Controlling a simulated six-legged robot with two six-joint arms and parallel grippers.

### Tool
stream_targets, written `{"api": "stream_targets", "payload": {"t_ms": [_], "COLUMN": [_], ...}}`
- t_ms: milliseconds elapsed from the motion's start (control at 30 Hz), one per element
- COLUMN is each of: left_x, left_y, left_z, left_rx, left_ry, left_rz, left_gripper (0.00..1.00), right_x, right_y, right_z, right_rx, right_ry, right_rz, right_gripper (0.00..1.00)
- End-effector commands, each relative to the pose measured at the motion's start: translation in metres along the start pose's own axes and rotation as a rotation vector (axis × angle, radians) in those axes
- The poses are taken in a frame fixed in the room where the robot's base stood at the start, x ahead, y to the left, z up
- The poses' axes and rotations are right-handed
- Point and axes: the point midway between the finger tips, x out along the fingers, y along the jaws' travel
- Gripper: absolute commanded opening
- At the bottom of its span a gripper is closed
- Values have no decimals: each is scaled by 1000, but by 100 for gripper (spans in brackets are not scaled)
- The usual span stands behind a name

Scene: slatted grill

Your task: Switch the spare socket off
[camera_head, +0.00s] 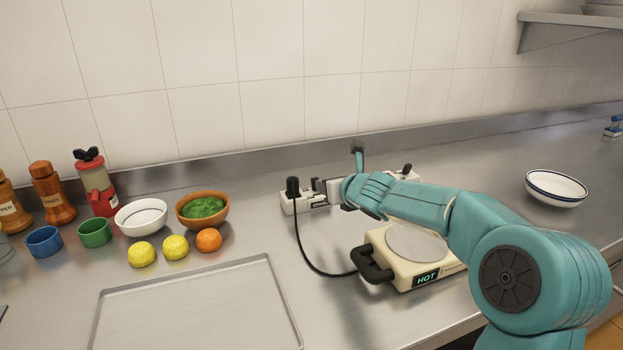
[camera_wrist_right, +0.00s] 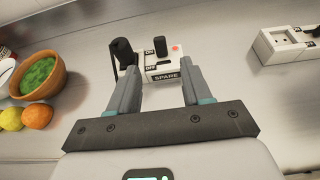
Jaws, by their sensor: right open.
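The spare socket (camera_wrist_right: 165,77) is a white block with a dark SPARE label, seen from above in the right wrist view. Its black switch lever (camera_wrist_right: 161,45) stands by the ON mark, above the OFF mark. A red light (camera_wrist_right: 176,49) shows beside it. A black plug (camera_wrist_right: 122,52) sits at its left end. My right gripper (camera_wrist_right: 161,72) is open and empty, its two grey fingers either side of the block's near part, apart from the lever. In the head view the white socket block (camera_head: 288,203) is partly hidden by my right gripper (camera_head: 327,187). My left gripper is out of view.
A cable runs from the plug (camera_head: 293,187) to a cream hotplate (camera_head: 385,241) reading HOT. Another socket block (camera_wrist_right: 286,45) stands to the right. Bowls, fruit, cups and a tray (camera_head: 275,290) lie left. A white bowl (camera_head: 556,189) stands far right.

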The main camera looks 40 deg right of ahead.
Motion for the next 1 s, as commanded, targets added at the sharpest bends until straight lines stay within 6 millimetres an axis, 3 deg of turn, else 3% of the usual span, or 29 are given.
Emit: {"api": "stream_targets", "payload": {"t_ms": [267,533,700,1000], "left_x": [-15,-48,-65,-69], "left_y": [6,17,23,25], "left_z": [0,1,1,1], "left_rx": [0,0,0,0], "left_ry": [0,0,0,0], "left_rz": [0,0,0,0], "left_gripper": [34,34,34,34], "right_x": [62,115,135,146], "right_y": [0,0,0,0], "right_z": [0,3,3,0], "right_rx": [0,-1,0,-2], "right_ry": [6,3,2,0], "right_rz": [0,0,-1,-1], "right_gripper": [49,49,49,49]}}
